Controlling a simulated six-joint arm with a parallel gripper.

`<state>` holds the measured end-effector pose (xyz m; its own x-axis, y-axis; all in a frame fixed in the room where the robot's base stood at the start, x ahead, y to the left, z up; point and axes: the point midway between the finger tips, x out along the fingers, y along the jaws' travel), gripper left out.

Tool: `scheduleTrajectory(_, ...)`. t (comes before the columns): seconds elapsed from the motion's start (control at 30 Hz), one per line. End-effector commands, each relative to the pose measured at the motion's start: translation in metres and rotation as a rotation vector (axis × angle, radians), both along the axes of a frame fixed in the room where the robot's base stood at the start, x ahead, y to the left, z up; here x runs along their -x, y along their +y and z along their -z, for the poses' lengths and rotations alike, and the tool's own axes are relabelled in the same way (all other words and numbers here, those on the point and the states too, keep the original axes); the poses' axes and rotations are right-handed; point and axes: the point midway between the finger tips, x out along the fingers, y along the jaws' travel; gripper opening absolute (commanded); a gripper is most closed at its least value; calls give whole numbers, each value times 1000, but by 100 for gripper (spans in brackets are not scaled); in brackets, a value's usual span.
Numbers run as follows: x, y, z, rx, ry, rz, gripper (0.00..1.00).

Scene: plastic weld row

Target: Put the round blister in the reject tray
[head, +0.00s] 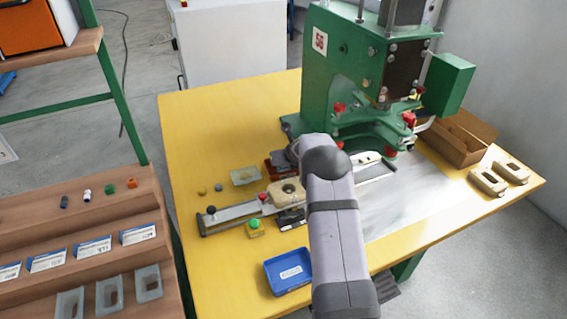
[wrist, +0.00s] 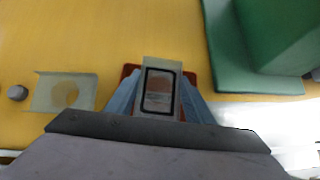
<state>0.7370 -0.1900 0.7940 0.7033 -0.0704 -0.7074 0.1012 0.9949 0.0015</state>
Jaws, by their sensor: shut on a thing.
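My gripper (wrist: 160,105) is shut on a pale flat piece (wrist: 149,66) with a dark rounded-rectangle outline, held between two light blue fingers. A red tray or pad (wrist: 189,77) lies directly beneath it; I cannot tell whether they touch. In the head view my wrist hides most of the gripper, beside the red tray (head: 274,171). A clear blister (head: 245,176) lies to its left on the table; the wrist view shows a round tan patch in this blister (wrist: 62,93). A blue tray (head: 288,271) with a white label stands near the front edge. The label is unreadable.
The green press (head: 335,75) stands at the back. A metal slide rail (head: 232,215) with a beige fixture (head: 287,191) crosses the table, with a green button box (head: 255,229) in front. A cardboard box (head: 462,138) and beige blocks (head: 488,182) are at right. The back left table is clear.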

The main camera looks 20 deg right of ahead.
Motion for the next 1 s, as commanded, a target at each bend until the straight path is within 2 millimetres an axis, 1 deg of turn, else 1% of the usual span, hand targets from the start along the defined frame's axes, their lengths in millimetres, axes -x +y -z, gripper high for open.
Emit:
scheduleTrajectory(0.03, 0, 0, 4, 0, -1, 0, 24)
scheduleTrajectory(0.33, 0, 0, 4, 1, -1, 1, 24)
scheduleTrajectory(0.47, 0, 0, 8, 1, -1, 1, 24)
scheduleTrajectory(0.5, 0, 0, 7, 1, -1, 1, 52)
scheduleTrajectory(0.57, 0, 0, 7, 1, -1, 1, 66)
scheduleTrajectory(0.87, 0, 0, 6, 1, -1, 1, 66)
scheduleTrajectory(1.0, 0, 0, 1, 1, -2, 1, 66)
